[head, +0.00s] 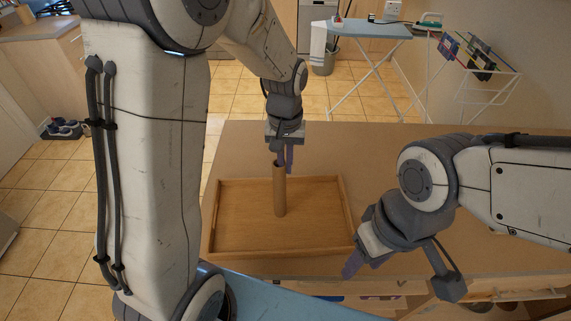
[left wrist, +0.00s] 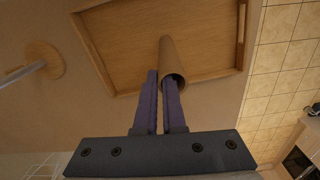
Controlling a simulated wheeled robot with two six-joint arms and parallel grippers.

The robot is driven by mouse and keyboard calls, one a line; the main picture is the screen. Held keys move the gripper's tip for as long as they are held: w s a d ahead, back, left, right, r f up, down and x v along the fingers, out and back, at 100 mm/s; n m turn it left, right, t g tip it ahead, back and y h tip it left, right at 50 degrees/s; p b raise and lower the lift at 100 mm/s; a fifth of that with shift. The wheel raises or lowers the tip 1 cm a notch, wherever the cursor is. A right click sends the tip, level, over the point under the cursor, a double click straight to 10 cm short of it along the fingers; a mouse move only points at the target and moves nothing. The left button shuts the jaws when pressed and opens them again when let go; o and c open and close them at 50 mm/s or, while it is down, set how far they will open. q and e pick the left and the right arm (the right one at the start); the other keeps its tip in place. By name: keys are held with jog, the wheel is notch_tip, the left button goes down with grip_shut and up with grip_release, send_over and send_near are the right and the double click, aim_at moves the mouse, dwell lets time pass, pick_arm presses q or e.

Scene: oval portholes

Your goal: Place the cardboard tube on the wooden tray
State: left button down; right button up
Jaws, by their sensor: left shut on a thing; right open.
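The brown cardboard tube (head: 280,192) stands upright over the wooden tray (head: 240,252) in the head view. Its lower end appears at the tray floor, but I cannot tell whether it touches. My left gripper (head: 284,165) is shut on the tube's upper rim, with one finger seemingly inside. In the left wrist view the tube (left wrist: 169,55) extends from the purple fingertips (left wrist: 163,82) toward the tray (left wrist: 110,55). My right gripper (head: 363,262) is at the tray's near right corner, open, its fingers partly hidden.
The tray lies on a brown table (head: 375,150) with free room behind and to the right. In the left wrist view a round wooden base with a pale rod (left wrist: 42,60) stands beside the tray. An ironing board (head: 370,30) and drying rack (head: 480,75) are far back.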

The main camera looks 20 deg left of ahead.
pick_arm(q)
jog(key=shift+f, duration=0.7)
jog(key=shift+f, duration=0.2)
jog(key=c, duration=1)
grip_release()
jog(key=shift+r, duration=0.1)
